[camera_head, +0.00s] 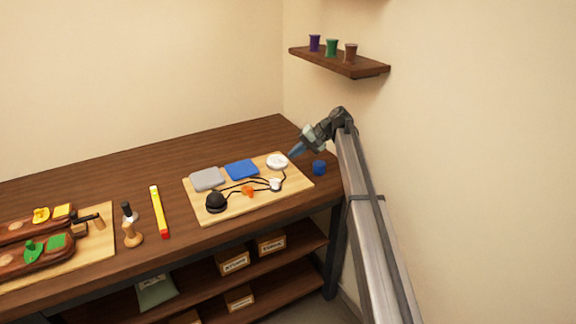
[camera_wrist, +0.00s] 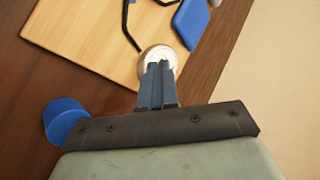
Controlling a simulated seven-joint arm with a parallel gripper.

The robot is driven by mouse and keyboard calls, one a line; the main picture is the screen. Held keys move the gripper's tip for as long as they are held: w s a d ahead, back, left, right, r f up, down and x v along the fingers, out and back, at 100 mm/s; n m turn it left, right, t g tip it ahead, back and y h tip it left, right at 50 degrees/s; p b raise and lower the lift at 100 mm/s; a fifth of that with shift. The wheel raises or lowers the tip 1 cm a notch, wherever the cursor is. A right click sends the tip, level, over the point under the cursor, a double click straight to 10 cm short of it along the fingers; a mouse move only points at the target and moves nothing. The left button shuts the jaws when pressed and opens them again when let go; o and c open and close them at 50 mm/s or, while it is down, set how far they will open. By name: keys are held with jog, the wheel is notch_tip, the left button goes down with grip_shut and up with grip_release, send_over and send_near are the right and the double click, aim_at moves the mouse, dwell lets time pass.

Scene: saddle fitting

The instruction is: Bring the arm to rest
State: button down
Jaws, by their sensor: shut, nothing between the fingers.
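My gripper (camera_head: 293,153) is at the right end of the workbench, close to the round white piece (camera_head: 277,161) at the corner of the light wooden board (camera_head: 297,185). In the wrist view the blue fingers of my gripper (camera_wrist: 160,66) are together with nothing between them. They overlap the white piece (camera_wrist: 158,53), hiding part of it. I cannot tell whether they touch it. My arm reaches in from the lower right of the head view.
A blue cup (camera_head: 319,168) stands beside the board, near my gripper. The board holds grey (camera_head: 207,179) and blue (camera_head: 242,169) pads, a black dome (camera_head: 216,202) and dark cords. A wall shelf (camera_head: 340,63) with three cups hangs above. The bench's back is clear.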

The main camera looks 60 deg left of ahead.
jog(key=shift+w+a+r, duration=0.2)
jog(key=shift+w+r, duration=0.45)
jog(key=shift+w+a+r, duration=0.2)
jog(key=shift+w+r, duration=0.4)
jog(key=shift+w, duration=0.05)
